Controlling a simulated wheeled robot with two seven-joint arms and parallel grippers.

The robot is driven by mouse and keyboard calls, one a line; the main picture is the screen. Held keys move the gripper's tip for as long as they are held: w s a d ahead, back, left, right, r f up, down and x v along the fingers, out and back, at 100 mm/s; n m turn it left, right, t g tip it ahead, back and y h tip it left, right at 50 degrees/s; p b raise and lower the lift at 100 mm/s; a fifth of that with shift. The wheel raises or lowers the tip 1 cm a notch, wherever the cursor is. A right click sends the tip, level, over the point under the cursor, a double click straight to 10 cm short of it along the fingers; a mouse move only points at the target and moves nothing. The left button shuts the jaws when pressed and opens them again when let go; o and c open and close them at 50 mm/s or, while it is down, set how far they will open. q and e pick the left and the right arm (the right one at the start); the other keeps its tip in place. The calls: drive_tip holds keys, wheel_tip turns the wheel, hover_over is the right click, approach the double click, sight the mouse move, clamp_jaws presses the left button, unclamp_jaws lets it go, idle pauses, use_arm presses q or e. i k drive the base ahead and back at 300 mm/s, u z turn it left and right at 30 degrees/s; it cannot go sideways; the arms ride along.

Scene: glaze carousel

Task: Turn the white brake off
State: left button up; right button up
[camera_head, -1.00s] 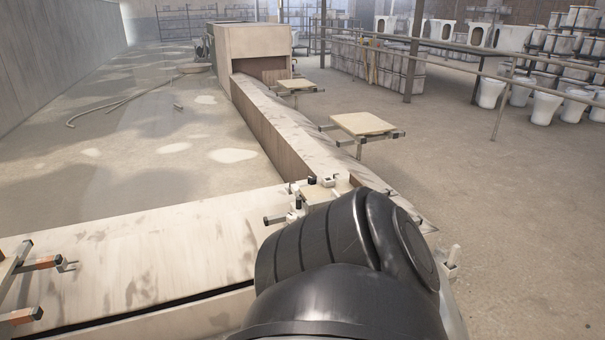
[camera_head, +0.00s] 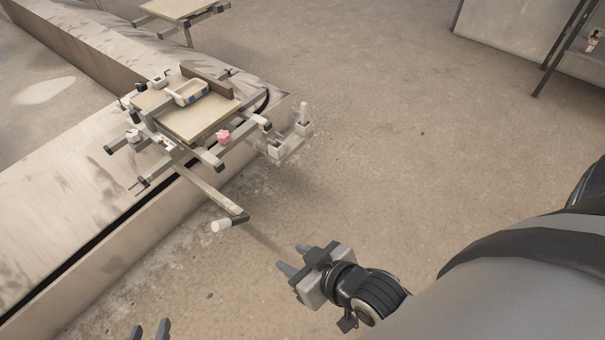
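A station with a square board (camera_head: 190,120) on a grey frame stands at the carousel's edge. A small pale bracket (camera_head: 287,145) with upright white levers (camera_head: 303,113) is fixed on the carousel's side, right of the board. I cannot tell for sure which white part is the brake. My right gripper (camera_head: 292,258) is open and empty, below and right of the white handle, apart from it. My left gripper (camera_head: 149,329) shows only two separated fingertips at the bottom edge, empty.
A pink knob (camera_head: 223,136) and a small tray (camera_head: 190,92) are on the station. The carousel (camera_head: 60,190) runs along the left. Another board (camera_head: 178,8) stands at the top. The floor (camera_head: 400,130) to the right is clear. A dark-legged rack is at top right.

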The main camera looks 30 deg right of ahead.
sight(222, 224)
drive_tip(key=z, duration=0.25)
drive_tip(key=k, duration=1.2)
drive_tip(key=u, duration=0.8)
drive_tip(key=i, duration=1.65)
drive_tip(key=z, duration=0.7)
drive_tip(key=i, duration=0.4)
drive_tip(key=z, duration=0.35)
